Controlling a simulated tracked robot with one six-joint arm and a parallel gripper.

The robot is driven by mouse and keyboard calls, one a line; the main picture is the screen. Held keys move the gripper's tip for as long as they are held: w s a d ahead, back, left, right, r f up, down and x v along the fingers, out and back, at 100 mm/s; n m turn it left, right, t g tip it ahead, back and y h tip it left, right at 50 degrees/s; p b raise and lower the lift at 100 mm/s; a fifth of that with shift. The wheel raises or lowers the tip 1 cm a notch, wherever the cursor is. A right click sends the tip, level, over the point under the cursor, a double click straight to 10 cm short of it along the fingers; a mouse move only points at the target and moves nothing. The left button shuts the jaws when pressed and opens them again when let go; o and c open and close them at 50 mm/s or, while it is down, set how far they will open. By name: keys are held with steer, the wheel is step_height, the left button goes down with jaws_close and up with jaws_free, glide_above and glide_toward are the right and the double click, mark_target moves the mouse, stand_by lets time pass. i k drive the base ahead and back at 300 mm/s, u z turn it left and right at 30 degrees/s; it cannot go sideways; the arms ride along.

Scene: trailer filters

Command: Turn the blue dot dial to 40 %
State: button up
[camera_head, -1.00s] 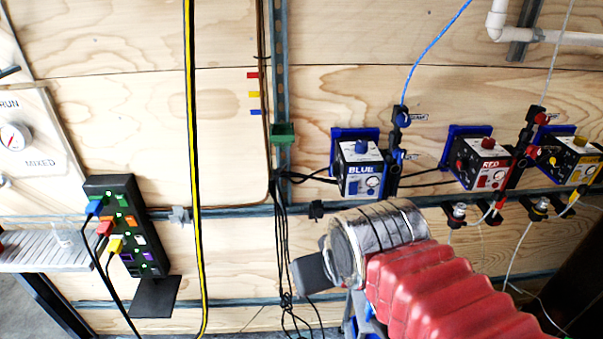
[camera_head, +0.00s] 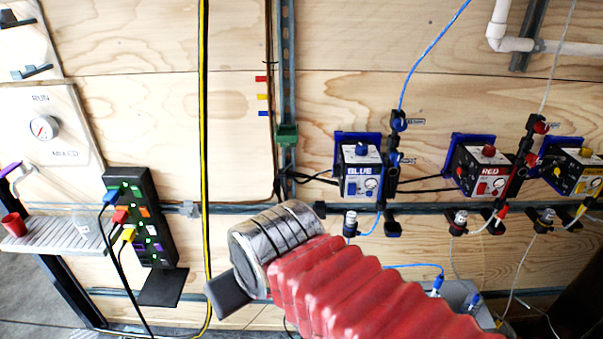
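The blue pump box (camera_head: 361,172), labelled BLUE, is mounted on the wall right of centre. It has a blue knob (camera_head: 361,149) on top and a small pale round dial (camera_head: 371,184) on its front. The dial's markings and setting are too small to read. My arm, in a red sleeve with a silver-taped wrist, reaches in from the lower right. My gripper (camera_head: 228,294) shows as a dark grey part at the wrist's end, below and left of the blue box and apart from it. Its fingertips cannot be made out.
A red pump box (camera_head: 484,171) and a yellow one (camera_head: 577,173) hang to the right. Tubes and black fittings surround the boxes. A lit power strip (camera_head: 147,222) with plugs, a shelf (camera_head: 60,237) and a RUN/MIXED gauge (camera_head: 43,128) are at left. A yellow-black cable hangs left of my gripper.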

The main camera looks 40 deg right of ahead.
mark_target(337, 168)
steer(key=u, duration=1.3)
steer(key=i, duration=1.4)
steer(key=z, duration=1.2)
